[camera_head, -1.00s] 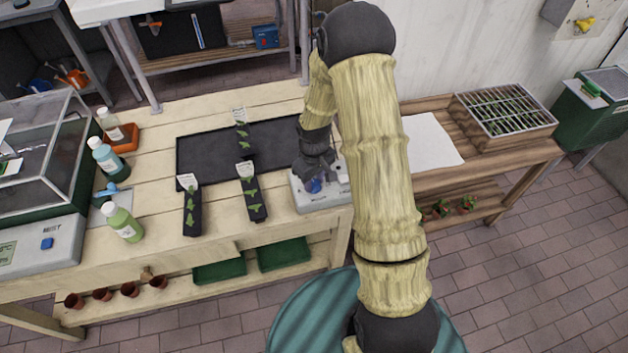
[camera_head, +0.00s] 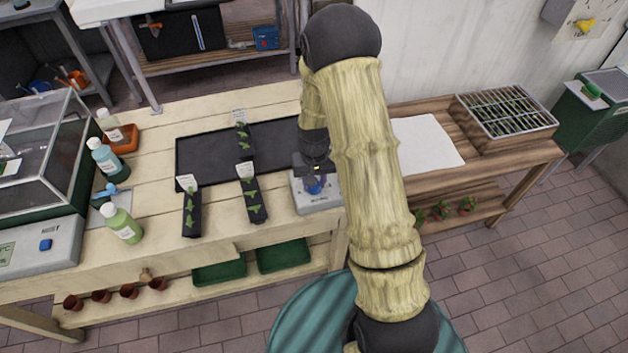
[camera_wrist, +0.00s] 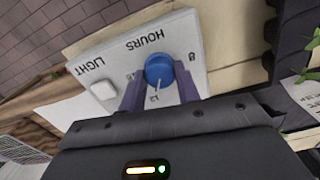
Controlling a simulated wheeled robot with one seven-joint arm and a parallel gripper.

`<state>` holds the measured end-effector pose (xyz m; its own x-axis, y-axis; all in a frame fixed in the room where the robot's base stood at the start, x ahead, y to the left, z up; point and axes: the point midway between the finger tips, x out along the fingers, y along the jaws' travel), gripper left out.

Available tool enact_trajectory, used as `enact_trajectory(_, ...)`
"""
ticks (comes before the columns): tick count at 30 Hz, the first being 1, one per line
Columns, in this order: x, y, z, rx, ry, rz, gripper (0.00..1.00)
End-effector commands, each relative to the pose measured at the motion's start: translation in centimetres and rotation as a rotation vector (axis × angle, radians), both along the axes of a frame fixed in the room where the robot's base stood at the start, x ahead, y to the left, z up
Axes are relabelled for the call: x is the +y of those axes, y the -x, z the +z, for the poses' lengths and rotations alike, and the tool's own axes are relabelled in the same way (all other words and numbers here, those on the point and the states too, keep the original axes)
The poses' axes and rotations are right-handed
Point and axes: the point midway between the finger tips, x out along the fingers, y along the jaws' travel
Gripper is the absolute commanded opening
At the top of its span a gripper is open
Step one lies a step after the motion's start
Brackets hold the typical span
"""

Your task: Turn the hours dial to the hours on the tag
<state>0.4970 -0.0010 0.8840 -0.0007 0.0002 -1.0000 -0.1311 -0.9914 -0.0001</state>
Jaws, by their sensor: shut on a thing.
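A pale control box (camera_head: 309,203) stands at the right front of the wooden bench, partly hidden by my arm. In the wrist view the box (camera_wrist: 128,53) has the words HOURS and LIGHT upside down and a white light button (camera_wrist: 103,89). Its blue hours dial (camera_wrist: 159,67) sits between my two fingers, and my gripper (camera_wrist: 158,88) is shut on it. The dial's white pointer points down in that view; the small marks around it are too small to read. White tags (camera_head: 245,170) stand on the dark plant strips (camera_head: 254,205), their writing unreadable.
Bottles (camera_head: 122,222) and a clear-lidded propagator (camera_head: 40,150) stand at the left. A side table with white paper (camera_head: 425,145) and a seedling tray (camera_head: 505,112) is at the right.

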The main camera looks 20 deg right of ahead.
Motion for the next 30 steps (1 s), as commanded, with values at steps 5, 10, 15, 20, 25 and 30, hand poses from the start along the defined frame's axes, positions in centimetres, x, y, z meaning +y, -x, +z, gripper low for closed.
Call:
enact_trajectory(5, 0.0, -0.2, 0.1, -0.006, 0.000, -0.001, 0.09)
enact_trajectory(10, 0.0, -0.2, 0.1, -0.006, 0.000, 0.000, 0.40)
enact_trajectory(15, 0.0, -0.1, 0.1, -0.004, 0.001, 0.000, 0.54)
enact_trajectory(20, 0.0, -0.1, 0.0, -0.002, 0.000, 0.000, 0.54)
enact_trajectory(25, 0.0, -0.1, 0.7, -0.003, 0.000, 0.000, 0.54)
enact_trajectory(30, 0.0, -0.2, 2.8, -0.007, 0.000, 0.001, 0.54)
